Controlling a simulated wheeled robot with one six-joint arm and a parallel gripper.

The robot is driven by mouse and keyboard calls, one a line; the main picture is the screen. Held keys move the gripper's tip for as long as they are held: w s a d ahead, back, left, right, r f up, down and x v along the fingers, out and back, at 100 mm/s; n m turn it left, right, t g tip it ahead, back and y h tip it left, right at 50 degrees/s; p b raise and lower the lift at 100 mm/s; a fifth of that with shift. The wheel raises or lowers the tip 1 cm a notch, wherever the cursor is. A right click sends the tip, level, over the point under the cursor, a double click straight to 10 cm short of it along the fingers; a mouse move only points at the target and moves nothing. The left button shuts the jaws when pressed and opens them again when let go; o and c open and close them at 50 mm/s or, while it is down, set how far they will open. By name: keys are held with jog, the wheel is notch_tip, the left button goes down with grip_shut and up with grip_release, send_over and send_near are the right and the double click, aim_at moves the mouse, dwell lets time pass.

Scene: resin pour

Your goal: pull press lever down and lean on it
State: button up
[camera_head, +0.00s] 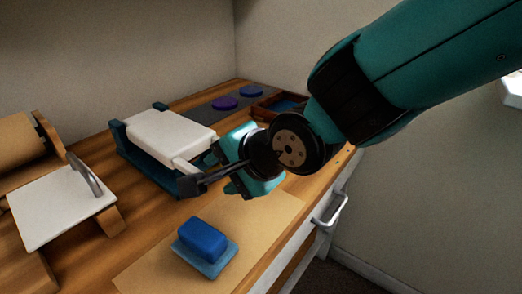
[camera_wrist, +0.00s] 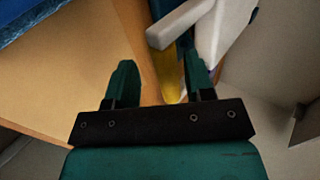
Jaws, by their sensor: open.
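The press (camera_head: 158,137) stands on the bench in the head view, with a thick white upper plate on a dark blue frame. A short white bar, apparently its lever (camera_head: 186,165), sticks out at the front toward my gripper. My gripper (camera_head: 216,172) is open beside the press's front right end, and my own wrist hides part of it. In the wrist view, a pale bar (camera_wrist: 182,24) crosses just beyond the right finger, with a yellow piece (camera_wrist: 167,76) below it between the fingers. I cannot tell whether either finger touches the bar.
A blue block (camera_head: 202,237) sits on a light blue base on a tan sheet (camera_head: 150,271) in front. A white board with a metal handle (camera_head: 62,207) and a brown roll (camera_head: 22,139) stand left. Purple discs (camera_head: 225,103) and a wooden tray (camera_head: 262,113) lie behind. A drawer handle (camera_head: 331,209) juts out right.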

jog(key=p+v, duration=0.3)
jog(key=v, duration=1.4)
jog(key=shift+p, duration=0.4)
jog(key=shift+s, duration=0.15)
jog(key=shift+c, duration=0.5)
